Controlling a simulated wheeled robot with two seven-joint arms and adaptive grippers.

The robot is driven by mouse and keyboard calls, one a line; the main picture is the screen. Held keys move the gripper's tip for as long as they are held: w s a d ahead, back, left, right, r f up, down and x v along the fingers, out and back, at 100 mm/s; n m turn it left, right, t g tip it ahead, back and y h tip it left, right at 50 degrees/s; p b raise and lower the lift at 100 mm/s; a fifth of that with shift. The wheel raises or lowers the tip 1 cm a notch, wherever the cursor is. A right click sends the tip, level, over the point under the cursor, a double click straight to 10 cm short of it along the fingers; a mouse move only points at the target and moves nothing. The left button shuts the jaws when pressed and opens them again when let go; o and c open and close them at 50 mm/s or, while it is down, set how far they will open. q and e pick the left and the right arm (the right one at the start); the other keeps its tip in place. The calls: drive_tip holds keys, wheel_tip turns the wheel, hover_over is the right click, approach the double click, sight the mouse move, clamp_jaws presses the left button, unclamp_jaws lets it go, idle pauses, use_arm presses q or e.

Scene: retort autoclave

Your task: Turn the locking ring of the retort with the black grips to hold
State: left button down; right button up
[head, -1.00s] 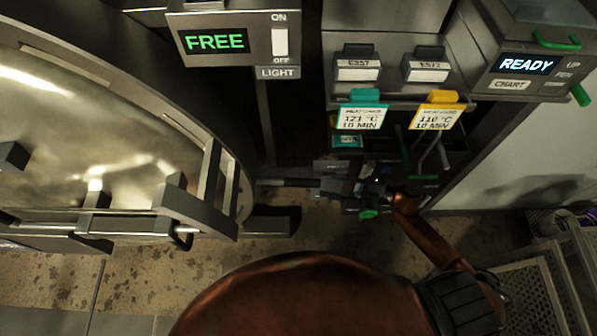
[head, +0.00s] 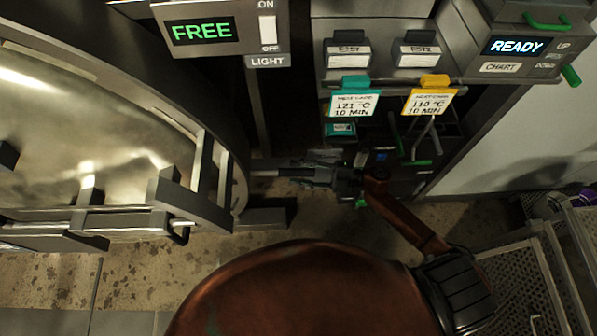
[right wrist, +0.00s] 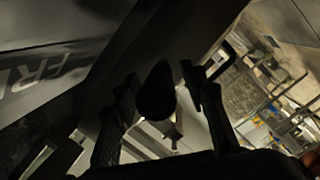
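The round metal retort door (head: 90,130) fills the left of the head view, with its grey locking ring (head: 225,185) along its right edge. A dark bar-like grip (head: 268,173) sticks out to the right from the ring. My right gripper (head: 300,174) is at the outer end of this grip. In the right wrist view the grip's dark rounded end (right wrist: 156,92) lies between the two fingers of my right gripper (right wrist: 162,85), with gaps seen at both sides, so it looks open around the grip. My left gripper is not in view.
A panel (head: 215,32) reading FREE with a light switch is above the ring. Teal (head: 354,103) and yellow (head: 428,101) tags hang behind my right gripper. A READY chart box (head: 515,47) is at upper right. A mesh metal cart (head: 515,270) stands lower right.

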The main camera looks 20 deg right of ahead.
clamp_jaws()
idle(0.3)
idle(0.5)
